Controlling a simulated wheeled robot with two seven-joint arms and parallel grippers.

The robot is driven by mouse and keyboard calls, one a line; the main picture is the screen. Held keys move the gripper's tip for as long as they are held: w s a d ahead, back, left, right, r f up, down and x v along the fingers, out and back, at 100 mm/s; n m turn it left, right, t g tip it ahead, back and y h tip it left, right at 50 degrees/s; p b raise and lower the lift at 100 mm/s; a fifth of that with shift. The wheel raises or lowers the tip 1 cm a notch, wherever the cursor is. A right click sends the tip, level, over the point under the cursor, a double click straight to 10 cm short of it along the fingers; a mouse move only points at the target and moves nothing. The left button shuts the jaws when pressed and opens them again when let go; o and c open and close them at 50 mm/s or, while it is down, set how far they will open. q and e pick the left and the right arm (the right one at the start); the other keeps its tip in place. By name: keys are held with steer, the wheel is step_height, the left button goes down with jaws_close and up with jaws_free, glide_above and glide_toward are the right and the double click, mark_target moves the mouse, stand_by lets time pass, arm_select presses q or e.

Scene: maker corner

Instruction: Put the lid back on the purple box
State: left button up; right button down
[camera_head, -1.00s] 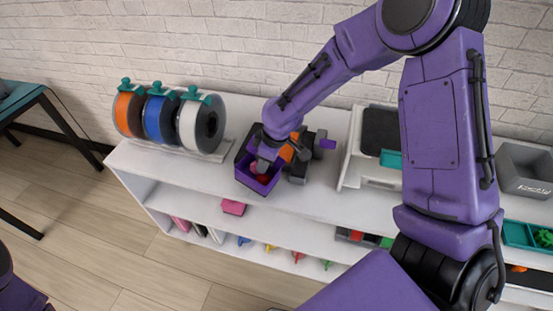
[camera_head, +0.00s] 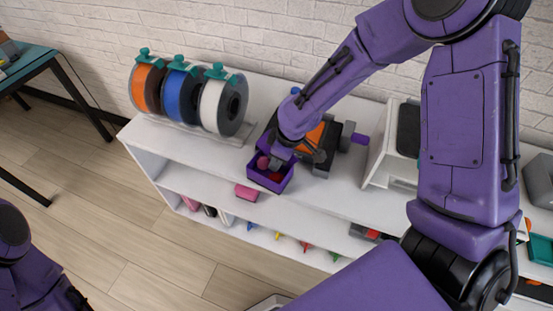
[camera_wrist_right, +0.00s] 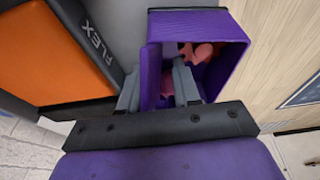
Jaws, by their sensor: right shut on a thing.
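The purple box (camera_head: 271,182) stands open at the front edge of the white shelf top, with red and pink pieces inside. My right gripper (camera_wrist_right: 157,88) reaches down at it. In the right wrist view one finger is outside the near wall of the purple box (camera_wrist_right: 236,62) and the other inside, with the wall between them. It is shut on that wall. The gripper tips are partly hidden by my arm in the head view. I cannot make out a separate lid in either view. Only part of my left arm shows at the lower left; its gripper is out of view.
An orange and dark grey machine (camera_head: 318,140) marked FLEX stands close beside the box. Orange, blue and white filament spools (camera_head: 190,97) stand to the left. A white and dark unit (camera_head: 392,155) is to the right. Bare shelf top lies between spools and box.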

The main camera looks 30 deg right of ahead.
steer(key=shift+s+d+f, duration=0.25)
steer(key=shift+s+d, duration=0.2)
steer(key=shift+s, duration=0.25)
steer(key=c, duration=0.7)
jaws_free()
steer(key=shift+c, duration=0.2)
arm_select(q)
steer(key=shift+d+r, duration=0.15)
steer(key=shift+d, duration=0.2)
arm_select(e)
steer(key=shift+a+r, duration=0.1)
steer(key=o, duration=0.6)
steer(key=shift+w, duration=0.1)
steer(key=shift+c, duration=0.2)
arm_select(q)
steer(key=shift+r, duration=0.15)
arm_select(e)
steer(key=shift+r, duration=0.1)
step_height(320, 180, up, 6)
steer(key=p, duration=0.7)
steer(key=shift+w+p, duration=0.15)
steer(key=shift+p, duration=0.2)
arm_select(q)
step_height(320, 180, up, 7)
